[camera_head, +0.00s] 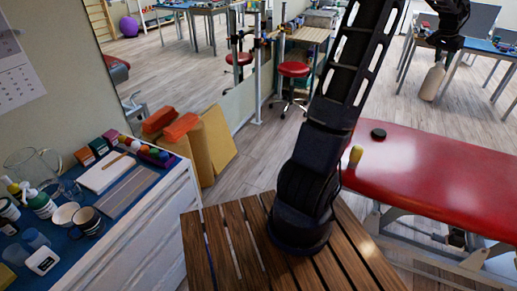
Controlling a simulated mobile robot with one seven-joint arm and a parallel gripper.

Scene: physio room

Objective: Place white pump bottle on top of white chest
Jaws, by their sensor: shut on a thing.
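The white pump bottle (432,83) hangs upright from my gripper (440,62) at the upper right. My gripper is dark and shut on the bottle's top, which it hides. The bottle is in the air on the far side of the red padded table. The white chest (148,238) stands at the lower left, well apart from the bottle. Its blue top (88,247) carries many things.
The red table (440,165) bears a black disc (378,134) and a yellow-topped object (355,156).

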